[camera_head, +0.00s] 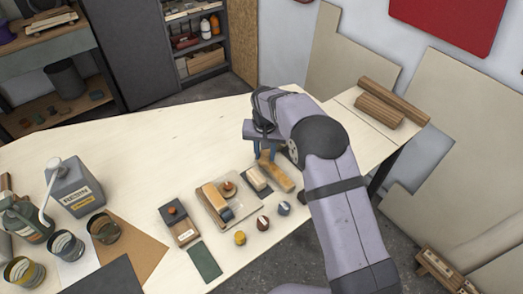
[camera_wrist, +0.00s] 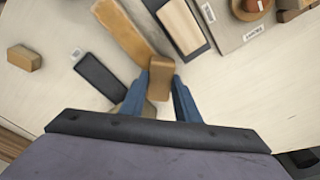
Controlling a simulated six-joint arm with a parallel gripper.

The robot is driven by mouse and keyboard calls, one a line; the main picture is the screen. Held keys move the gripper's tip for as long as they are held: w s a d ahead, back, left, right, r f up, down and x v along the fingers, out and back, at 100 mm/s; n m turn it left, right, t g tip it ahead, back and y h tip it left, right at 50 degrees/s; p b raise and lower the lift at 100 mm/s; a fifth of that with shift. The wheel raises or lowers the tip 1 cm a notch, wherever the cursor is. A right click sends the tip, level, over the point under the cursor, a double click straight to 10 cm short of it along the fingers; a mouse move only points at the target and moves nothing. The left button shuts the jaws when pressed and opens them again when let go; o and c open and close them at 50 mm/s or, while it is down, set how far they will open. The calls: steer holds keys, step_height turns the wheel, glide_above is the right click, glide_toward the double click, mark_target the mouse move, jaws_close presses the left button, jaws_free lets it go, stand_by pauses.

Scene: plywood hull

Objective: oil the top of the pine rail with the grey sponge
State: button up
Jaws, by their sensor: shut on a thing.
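My gripper (camera_head: 262,152) is above the bench, its blue fingers pointing down. In the wrist view its fingers (camera_wrist: 160,88) close on a small tan-brown block (camera_wrist: 160,76). This held block does not look grey. The pine rail (camera_head: 282,180) lies on the bench beneath the gripper, a honey-coloured strip; in the wrist view the rail (camera_wrist: 124,30) runs from the top edge down to the held block. The block is at the rail's near end in that view; I cannot tell whether they touch. I cannot pick out a grey sponge with certainty.
A wood-topped block with a dark base (camera_head: 257,177) lies close beside the rail, next to a tray (camera_head: 216,224). In the wrist view a dark bar (camera_wrist: 98,75) lies left of the fingers and a tan block (camera_wrist: 23,58) farther left. The bench's left middle is clear.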

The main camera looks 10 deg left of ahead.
steer(key=shift+w+a+p, duration=0.8)
steer(key=shift+w+a, duration=0.5)
steer(key=shift+a, duration=0.05)
step_height(320, 180, up, 8)
steer(key=p, duration=0.4)
steer(key=shift+p, duration=0.35)
steer(key=shift+d, duration=0.15)
